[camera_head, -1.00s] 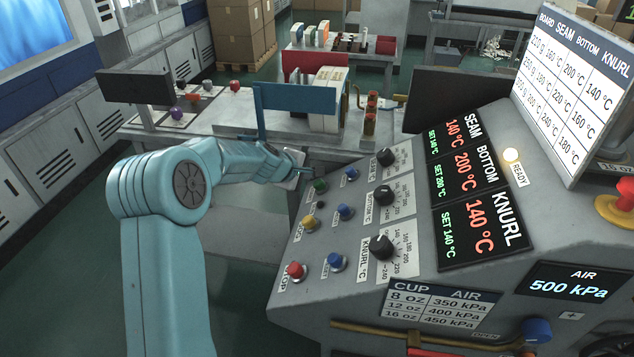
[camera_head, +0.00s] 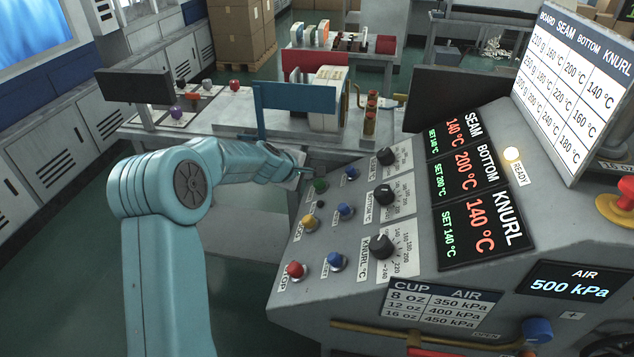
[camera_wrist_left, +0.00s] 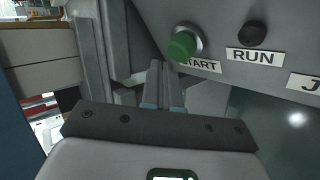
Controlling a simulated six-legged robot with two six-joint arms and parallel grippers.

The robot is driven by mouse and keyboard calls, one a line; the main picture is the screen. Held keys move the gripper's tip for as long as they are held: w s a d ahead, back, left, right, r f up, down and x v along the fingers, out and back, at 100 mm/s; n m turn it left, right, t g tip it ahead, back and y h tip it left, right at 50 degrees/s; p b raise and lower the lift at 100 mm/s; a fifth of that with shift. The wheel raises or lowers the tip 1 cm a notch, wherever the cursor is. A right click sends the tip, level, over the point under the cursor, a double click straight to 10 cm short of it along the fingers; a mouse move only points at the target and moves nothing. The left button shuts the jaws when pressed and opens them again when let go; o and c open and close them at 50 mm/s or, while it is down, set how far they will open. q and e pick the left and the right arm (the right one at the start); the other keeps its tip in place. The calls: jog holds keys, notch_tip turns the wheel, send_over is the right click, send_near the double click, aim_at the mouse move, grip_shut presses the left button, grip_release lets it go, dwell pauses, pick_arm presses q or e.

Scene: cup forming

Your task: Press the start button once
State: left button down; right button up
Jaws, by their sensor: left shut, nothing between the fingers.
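The green start button (camera_head: 320,186) sits at the far left edge of the sloped control panel. In the left wrist view the green button (camera_wrist_left: 183,45) stands out from the panel, with a START label (camera_wrist_left: 200,64) beside it. My left gripper (camera_head: 300,172) is beside the panel's upper left edge, close to the button. In the left wrist view its fingers (camera_wrist_left: 162,90) are shut together and empty. They point just left of and below the button in that picture, and a gap seems to show between them. My right gripper is not in view.
A black RUN button (camera_wrist_left: 252,33) is next to the start button. A yellow button (camera_head: 309,223), a red STOP button (camera_head: 296,270), blue buttons (camera_head: 336,260) and black knobs (camera_head: 383,246) share the panel. The READY lamp (camera_head: 512,154) is lit. A workbench (camera_head: 235,112) stands behind.

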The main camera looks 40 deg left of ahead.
pick_arm(q)
jog(key=shift+w+d+f, duration=0.1)
jog(key=shift+d+f, duration=0.1)
jog(key=shift+w+d+f+b, duration=0.1)
jog(key=shift+d+f+b, duration=0.15)
jog(key=shift+f+b, duration=0.2)
dwell(0.8)
jog(key=shift+r, duration=0.1)
jog(key=shift+s+a+r+p, duration=0.25)
jog(key=shift+a+r+p, duration=0.2)
jog(key=shift+r+p, duration=0.15)
jog(key=shift+r, duration=0.1)
jog(key=a+r+p, duration=0.1)
jog(key=s+r, duration=0.1)
jog(key=a+r+p, duration=0.1)
jog(key=r, duration=0.1)
jog(key=shift+s+a+p, duration=0.2)
jog(key=shift+a+p, duration=0.1)
jog(key=shift+p, duration=0.05)
jog(key=shift+s, duration=0.1)
dwell(0.9)
